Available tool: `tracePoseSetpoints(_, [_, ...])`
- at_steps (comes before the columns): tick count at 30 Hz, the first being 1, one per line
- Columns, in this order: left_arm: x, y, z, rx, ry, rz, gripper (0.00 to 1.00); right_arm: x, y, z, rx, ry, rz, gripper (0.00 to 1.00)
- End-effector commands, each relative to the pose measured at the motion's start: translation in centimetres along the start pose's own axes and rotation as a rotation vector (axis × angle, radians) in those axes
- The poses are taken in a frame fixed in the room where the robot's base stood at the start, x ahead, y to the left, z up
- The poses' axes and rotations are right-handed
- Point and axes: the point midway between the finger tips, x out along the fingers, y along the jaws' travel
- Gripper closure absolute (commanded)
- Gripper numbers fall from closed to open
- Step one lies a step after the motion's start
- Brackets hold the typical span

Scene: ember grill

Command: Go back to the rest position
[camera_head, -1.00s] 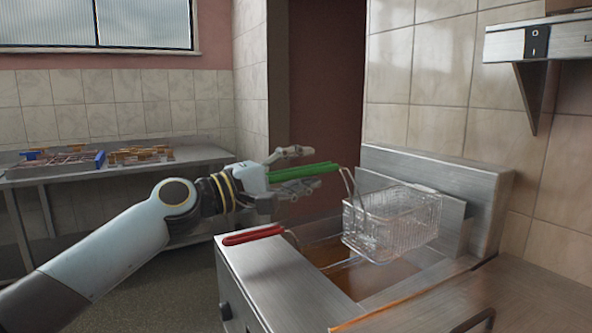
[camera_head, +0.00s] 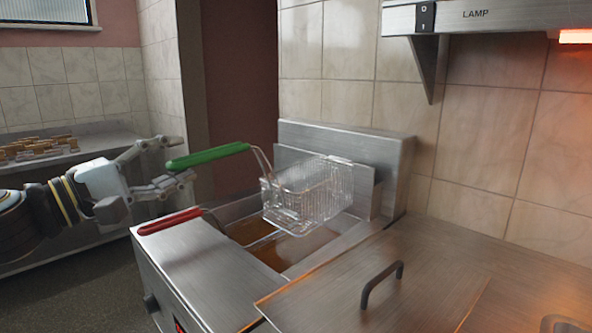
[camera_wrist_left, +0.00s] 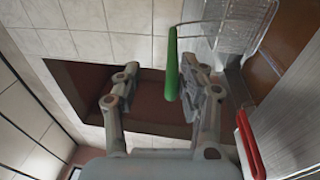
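My left gripper (camera_head: 181,160) is open at the left of the head view, its fingers spread. The end of a green handle (camera_head: 208,156) lies near the fingertips. In the left wrist view, the green handle (camera_wrist_left: 172,66) stands close to the right finger of the open left gripper (camera_wrist_left: 160,72); I cannot tell if they touch. The handle belongs to a wire basket (camera_head: 309,193), which sits raised over the fryer's oil (camera_head: 258,256) by the back wall of the fryer. My right gripper is out of view.
A red handle (camera_head: 168,221) lies low along the fryer's left rim, below my left gripper. The steel counter (camera_head: 440,244) with a dark lid handle (camera_head: 381,284) is at right. A lamp shelf (camera_head: 470,15) hangs above. A steel table (camera_head: 93,130) stands at back left.

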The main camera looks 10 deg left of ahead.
Motion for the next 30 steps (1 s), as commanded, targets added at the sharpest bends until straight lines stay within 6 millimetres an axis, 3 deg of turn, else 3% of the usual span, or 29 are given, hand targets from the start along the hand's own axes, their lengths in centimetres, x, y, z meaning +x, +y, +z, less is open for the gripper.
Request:
tracePoseSetpoints(4, [-0.2,-0.6,1.8,0.046,-0.045,-0.008,0.59,0.0,0.0,0.0,0.000,0.000,0.000,0.60])
tracePoseSetpoints(8, [-1.1,-2.4,6.9,0.197,-0.177,-0.041,0.59,0.0,-0.1,0.0,0.000,0.000,0.000,0.60])
tracePoseSetpoints(12, [-3.4,-6.8,14.1,0.463,-0.383,-0.145,0.59,0.0,-0.1,0.0,0.000,0.000,-0.001,0.60])
tracePoseSetpoints(15, [-5.8,-10.4,17.7,0.652,-0.509,-0.265,0.59,0.0,-0.2,0.0,0.001,0.000,-0.002,0.60])
tracePoseSetpoints(17, [-7.4,-12.7,19.0,0.756,-0.572,-0.356,0.59,0.0,-0.1,0.0,0.001,0.000,-0.002,0.60])
tracePoseSetpoints(22, [-12.7,-17.8,19.6,0.989,-0.691,-0.668,0.59,0.0,-0.2,0.0,0.001,0.000,-0.002,0.60])
tracePoseSetpoints(30, [-20.1,-20.3,17.1,1.121,-0.737,-1.102,0.59,0.0,-0.1,0.0,0.001,0.000,-0.001,0.60])
